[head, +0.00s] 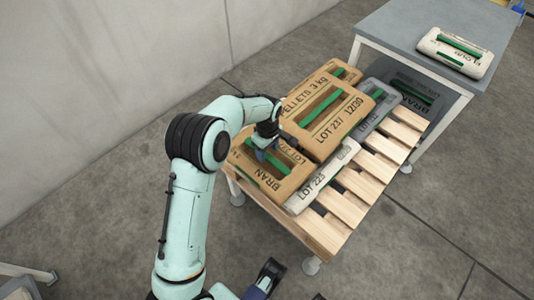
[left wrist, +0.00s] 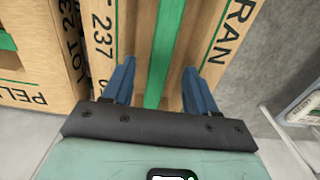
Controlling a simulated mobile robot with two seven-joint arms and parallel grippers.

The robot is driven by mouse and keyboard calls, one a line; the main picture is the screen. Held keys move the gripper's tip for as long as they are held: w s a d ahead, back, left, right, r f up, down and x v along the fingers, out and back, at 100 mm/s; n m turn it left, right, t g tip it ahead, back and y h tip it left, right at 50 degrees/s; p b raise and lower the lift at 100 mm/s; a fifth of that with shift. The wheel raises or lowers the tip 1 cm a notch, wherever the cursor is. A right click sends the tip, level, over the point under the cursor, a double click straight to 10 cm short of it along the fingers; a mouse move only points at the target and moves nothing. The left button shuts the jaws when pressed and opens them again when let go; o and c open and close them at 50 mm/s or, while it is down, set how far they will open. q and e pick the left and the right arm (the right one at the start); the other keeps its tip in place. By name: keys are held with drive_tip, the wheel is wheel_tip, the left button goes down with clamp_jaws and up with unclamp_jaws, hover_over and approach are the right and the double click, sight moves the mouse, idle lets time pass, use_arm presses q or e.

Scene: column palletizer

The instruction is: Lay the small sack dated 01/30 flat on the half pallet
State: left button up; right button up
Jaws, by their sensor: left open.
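My left gripper (head: 263,148) is open above a brown BRAN sack (head: 275,180) at the near left of the wooden half pallet (head: 345,212). In the left wrist view its blue fingers (left wrist: 160,68) stand on either side of the green strip on the brown sack (left wrist: 215,20); I cannot tell whether they touch it. No 01/30 date is readable on any sack. A white sack (head: 455,52) with a green strip lies flat on the grey table. A dark, blue-edged part at the bottom of the head view may be my right gripper (head: 266,278).
A brown PELLETS sack (head: 328,118) marked 12/30 lies high in the middle of the pallet. A white LOT 223 sack (head: 322,178) and a grey sack (head: 378,108) lie beside it. Bare slats run along the right side. The grey table (head: 400,30) stands behind.

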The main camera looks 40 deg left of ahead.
sight(268, 156)
use_arm(q)
wheel_tip(268, 156, up, 10)
drive_tip(key=p, duration=0.1)
drive_tip(key=shift+f+p, duration=0.25)
drive_tip(key=shift+p, duration=0.15)
use_arm(e)
drive_tip(key=shift+g+y, duration=0.3)
drive_tip(key=shift+g, duration=0.2)
drive_tip(key=s+r, duration=0.1)
drive_tip(key=s+a, duration=0.1)
drive_tip(key=s+r, duration=0.1)
drive_tip(key=shift+s+a+r, duration=0.15)
drive_tip(key=shift+a+r, duration=0.1)
drive_tip(key=shift+r, duration=0.05)
